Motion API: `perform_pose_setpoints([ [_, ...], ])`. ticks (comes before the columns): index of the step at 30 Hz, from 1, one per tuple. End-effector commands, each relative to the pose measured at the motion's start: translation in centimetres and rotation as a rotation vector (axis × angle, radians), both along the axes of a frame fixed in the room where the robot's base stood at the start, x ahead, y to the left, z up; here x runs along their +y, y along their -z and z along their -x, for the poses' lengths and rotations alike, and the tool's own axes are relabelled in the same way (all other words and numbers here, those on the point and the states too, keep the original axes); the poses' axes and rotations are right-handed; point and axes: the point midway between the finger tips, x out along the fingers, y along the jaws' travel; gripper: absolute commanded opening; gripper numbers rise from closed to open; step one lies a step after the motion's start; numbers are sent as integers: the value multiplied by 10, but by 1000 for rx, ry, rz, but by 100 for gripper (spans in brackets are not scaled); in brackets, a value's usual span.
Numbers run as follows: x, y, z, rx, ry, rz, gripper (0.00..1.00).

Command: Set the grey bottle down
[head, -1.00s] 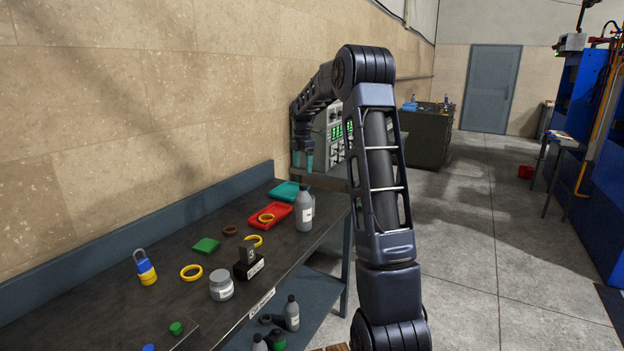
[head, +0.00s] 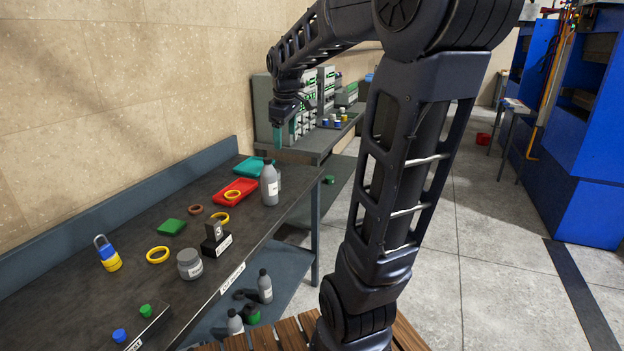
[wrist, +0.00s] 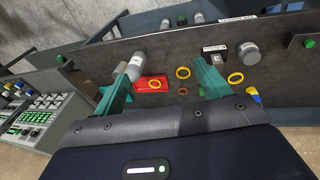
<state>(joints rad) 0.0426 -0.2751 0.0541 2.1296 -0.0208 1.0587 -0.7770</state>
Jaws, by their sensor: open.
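A grey bottle (head: 269,186) with a white label stands upright on the dark workbench (head: 110,308), near its far right end. In the wrist view the grey bottle (wrist: 138,66) shows beside the left finger, partly covered by it. My gripper (head: 286,138) has teal fingers and hangs above and beyond the bottle in the head view. In the wrist view the fingers are spread wide with nothing held between them. A part of a second bottle-like shape shows just behind the grey bottle, mostly hidden.
A red tray (head: 226,194) with a yellow ring and a teal tray (head: 250,168) lie close to the bottle. A black stamp-like block (head: 216,240), a grey jar (head: 189,264) and a padlock (head: 107,254) stand nearer. More grey bottles (head: 264,286) are on the lower shelf.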

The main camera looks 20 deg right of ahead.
Motion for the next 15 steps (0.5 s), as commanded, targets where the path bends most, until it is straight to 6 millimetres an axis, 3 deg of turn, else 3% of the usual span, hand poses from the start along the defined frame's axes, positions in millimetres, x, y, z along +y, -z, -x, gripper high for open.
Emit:
perform_pose_setpoints([
  [3,-1,2,40,-36,131,-34,75],
  [15,-3,37,155,-141,569,-192,75],
])
